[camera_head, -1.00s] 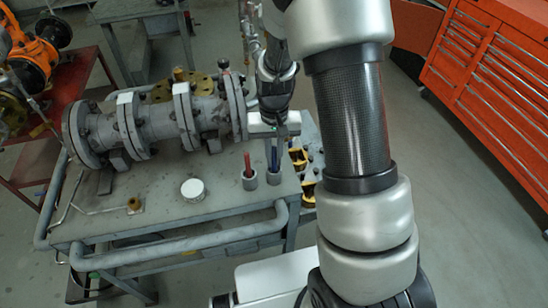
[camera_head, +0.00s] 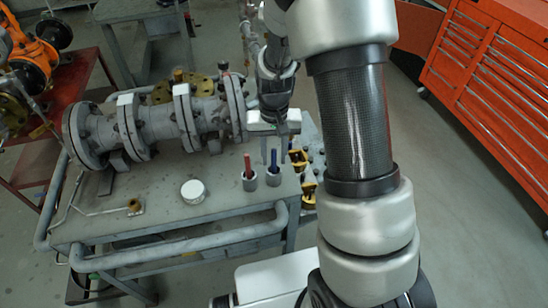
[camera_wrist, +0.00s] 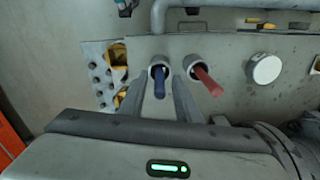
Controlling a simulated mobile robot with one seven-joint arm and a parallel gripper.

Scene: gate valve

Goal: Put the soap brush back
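A blue-handled tool (camera_head: 274,160), which may be the soap brush, stands in a small grey cup (camera_head: 273,179) near the table's right end. A red-handled tool (camera_head: 248,167) stands in a matching cup (camera_head: 249,183) just to its left. Whether either has brush bristles cannot be seen. My gripper (camera_head: 274,158) is above the blue tool, its fingers spread on either side of the handle. The wrist view shows the blue handle (camera_wrist: 159,82) between the open fingers, with a gap on both sides, and the red handle (camera_wrist: 208,82) outside them.
The grey workbench (camera_head: 150,212) carries a large flanged gate valve (camera_head: 160,122) close to my gripper's left. A round white lid or tin (camera_head: 193,191) lies left of the cups. Yellow-and-black parts (camera_head: 308,185) sit to the right. A red tool cabinet (camera_head: 490,70) stands further right.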

